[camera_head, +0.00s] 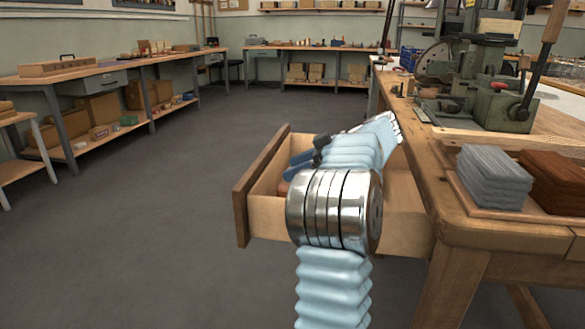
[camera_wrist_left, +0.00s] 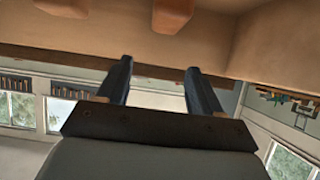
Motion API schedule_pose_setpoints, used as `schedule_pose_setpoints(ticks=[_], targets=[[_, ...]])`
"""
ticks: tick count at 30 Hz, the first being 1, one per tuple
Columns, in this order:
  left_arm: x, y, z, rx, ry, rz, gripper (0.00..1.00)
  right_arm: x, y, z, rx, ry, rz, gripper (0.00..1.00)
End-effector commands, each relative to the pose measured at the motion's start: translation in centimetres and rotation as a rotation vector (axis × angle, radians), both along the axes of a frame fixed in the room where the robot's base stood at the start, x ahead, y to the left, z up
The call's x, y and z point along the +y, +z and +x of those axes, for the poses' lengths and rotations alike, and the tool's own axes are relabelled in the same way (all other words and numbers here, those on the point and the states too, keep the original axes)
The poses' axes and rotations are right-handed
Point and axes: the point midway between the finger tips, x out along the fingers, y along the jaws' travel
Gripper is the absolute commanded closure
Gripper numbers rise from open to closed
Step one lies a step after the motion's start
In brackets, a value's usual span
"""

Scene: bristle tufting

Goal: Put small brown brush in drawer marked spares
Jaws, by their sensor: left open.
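An open wooden drawer (camera_head: 262,217) sticks out to the left from under the workbench. My left arm reaches over it, and my left gripper (camera_head: 300,165), with dark blue fingers, is in or just over the drawer, partly hidden by my wrist. The left wrist view shows the gripper (camera_wrist_left: 160,66) open, with nothing between its fingers. A small reddish-brown thing (camera_head: 283,188) shows inside the drawer below the fingers. Two brown blocks (camera_wrist_left: 172,14) show at the top of the left wrist view; I cannot tell which is the small brush. No drawer marking is readable.
The workbench (camera_head: 455,225) bears a tray with a grey bundle (camera_head: 494,178) and a brown bundle (camera_head: 553,180). A green machine (camera_head: 490,105) stands behind them. The grey floor (camera_head: 140,240) left of the drawer is clear. More benches line the far walls.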

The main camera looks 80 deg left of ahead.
Motion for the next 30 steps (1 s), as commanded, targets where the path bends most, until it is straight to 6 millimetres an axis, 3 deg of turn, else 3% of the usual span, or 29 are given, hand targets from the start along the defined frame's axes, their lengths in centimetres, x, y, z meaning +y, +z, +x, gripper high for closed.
schedule_pose_setpoints(ticks=[6,12,18,30], targets=[[-1.9,2.8,4.7,-0.003,-0.008,0.0,0.34,-0.1,1.1,0.0,-0.002,-0.003,-0.003,0.34],[-3.1,4.4,7.6,-0.001,-0.004,-0.002,0.34,-0.2,1.8,0.0,-0.003,-0.004,-0.006,0.34],[-3.5,4.9,8.5,-0.001,-0.001,-0.001,0.34,-0.3,1.9,0.1,-0.004,-0.004,-0.006,0.34],[-3.5,4.8,8.4,-0.001,-0.001,-0.001,0.34,-0.3,1.9,0.1,-0.004,-0.004,-0.006,0.34]])
